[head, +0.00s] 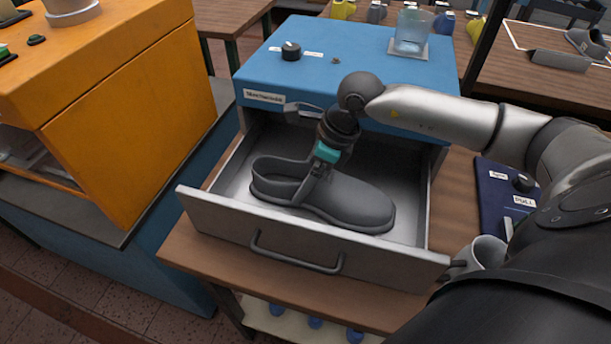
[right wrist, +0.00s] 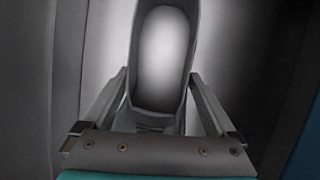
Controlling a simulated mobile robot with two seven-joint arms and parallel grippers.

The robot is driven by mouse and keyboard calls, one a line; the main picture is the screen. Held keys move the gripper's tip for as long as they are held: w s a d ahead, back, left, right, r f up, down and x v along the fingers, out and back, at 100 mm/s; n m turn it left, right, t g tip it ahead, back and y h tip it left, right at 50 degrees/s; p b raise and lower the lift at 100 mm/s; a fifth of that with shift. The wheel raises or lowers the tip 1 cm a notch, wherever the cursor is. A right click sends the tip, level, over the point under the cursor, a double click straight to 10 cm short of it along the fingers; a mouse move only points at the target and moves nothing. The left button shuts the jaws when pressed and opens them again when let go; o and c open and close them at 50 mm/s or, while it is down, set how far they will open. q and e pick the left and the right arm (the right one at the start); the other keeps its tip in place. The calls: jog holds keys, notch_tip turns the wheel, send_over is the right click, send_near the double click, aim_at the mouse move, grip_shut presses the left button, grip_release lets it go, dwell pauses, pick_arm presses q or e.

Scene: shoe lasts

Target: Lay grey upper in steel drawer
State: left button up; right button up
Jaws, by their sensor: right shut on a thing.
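The grey upper (head: 345,199), a low shoe shape with an open collar, is inside the open steel drawer (head: 290,247), its toe to the right. My right gripper (head: 317,184) reaches down from above and is shut on the upper near its middle. In the right wrist view the two fingers (right wrist: 162,112) flank the upper (right wrist: 150,108), with its collar opening ahead of them. Whether the sole touches the drawer floor I cannot tell.
The drawer belongs to a blue cabinet (head: 350,64) with a knob (head: 291,50) and a clear glass (head: 412,32) on top. An orange machine (head: 130,110) stands at the left.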

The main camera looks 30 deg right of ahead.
jog(key=shift+f, duration=0.15)
jog(key=o, duration=1.1)
jog(key=p+v, duration=0.1)
jog(key=v, duration=1.4)
jog(key=shift+w, duration=0.1)
